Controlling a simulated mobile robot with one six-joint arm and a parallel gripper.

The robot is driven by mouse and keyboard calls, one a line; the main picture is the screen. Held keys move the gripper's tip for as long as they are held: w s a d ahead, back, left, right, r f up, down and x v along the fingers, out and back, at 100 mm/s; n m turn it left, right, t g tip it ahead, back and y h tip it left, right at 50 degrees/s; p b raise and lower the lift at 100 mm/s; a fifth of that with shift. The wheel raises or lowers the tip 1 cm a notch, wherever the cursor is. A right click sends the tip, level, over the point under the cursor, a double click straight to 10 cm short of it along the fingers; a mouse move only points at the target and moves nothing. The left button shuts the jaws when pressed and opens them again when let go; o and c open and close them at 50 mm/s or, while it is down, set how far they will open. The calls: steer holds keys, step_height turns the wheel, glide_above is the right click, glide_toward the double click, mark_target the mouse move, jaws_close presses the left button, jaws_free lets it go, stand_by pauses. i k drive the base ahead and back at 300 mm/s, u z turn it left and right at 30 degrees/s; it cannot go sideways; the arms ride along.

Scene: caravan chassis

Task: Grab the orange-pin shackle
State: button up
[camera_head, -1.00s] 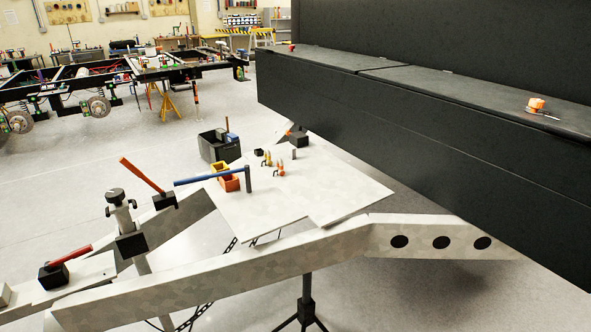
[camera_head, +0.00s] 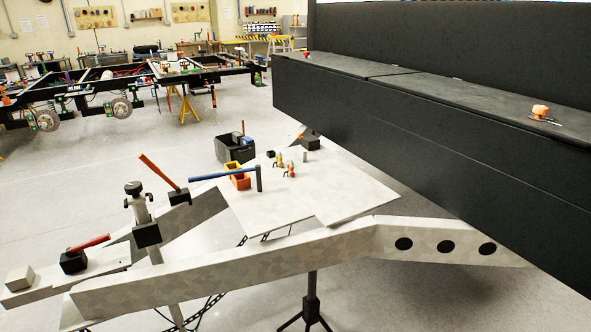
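Small shackle-like pieces with upright coloured pins stand on the pale plate (camera_head: 345,195) of the drawbar frame. The one with an orange-looking pin (camera_head: 291,170) is nearest the front, with a small dark part low at its left side. A similar piece with a yellowish pin (camera_head: 279,160) stands just behind and left of it. They are too small to make out their exact shape. My gripper is not in view, and nothing is seen holding these pieces.
Orange and yellow bins (camera_head: 240,181), a blue-handled lever (camera_head: 222,174) and a black block (camera_head: 271,154) sit near the pieces. A black tool crate (camera_head: 236,148) lies behind. A long black box (camera_head: 420,130) overhangs the right side. The plate's front right is bare.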

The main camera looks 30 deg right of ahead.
mark_target(290, 167)
steer(key=u, duration=0.1)
steer(key=i, duration=0.95)
steer(key=z, duration=0.05)
